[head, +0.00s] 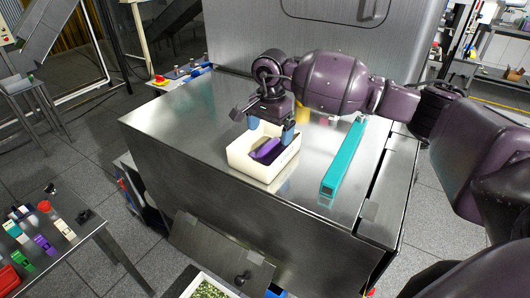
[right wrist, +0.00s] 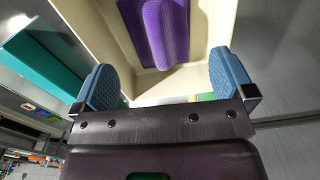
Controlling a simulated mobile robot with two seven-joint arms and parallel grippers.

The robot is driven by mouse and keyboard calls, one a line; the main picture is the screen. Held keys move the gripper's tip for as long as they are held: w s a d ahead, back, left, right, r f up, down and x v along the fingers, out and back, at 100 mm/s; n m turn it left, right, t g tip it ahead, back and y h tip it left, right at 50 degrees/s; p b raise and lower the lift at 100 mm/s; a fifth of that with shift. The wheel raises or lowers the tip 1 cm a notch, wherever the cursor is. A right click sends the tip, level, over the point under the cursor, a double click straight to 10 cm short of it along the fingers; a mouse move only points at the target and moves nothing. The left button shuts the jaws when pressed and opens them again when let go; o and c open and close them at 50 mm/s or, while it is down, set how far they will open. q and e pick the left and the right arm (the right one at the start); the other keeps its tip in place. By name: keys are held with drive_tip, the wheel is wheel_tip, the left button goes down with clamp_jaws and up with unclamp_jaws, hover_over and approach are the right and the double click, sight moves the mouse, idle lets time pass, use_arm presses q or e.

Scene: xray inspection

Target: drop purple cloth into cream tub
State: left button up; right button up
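The cream tub (head: 246,160) stands on the steel table, and its wall also shows in the right wrist view (right wrist: 95,40). The purple cloth (head: 267,151) lies inside the tub; in the right wrist view it is a folded purple shape (right wrist: 166,32). My right gripper (head: 271,128) is above the tub, with its blue fingers spread wide. In the right wrist view the fingers (right wrist: 165,85) are apart with nothing between them, and the cloth lies beyond them. My left gripper is not in view.
A long teal box (head: 343,158) lies on the steel table (head: 185,118) to the right of the tub. The table's left part is clear. A side table with small coloured items (head: 42,243) stands at the lower left. A tray of green bits (head: 208,288) is at the bottom.

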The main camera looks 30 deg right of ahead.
wheel_tip(320, 180, up, 11)
idle(0.7)
drive_tip(key=shift+f, duration=0.15)
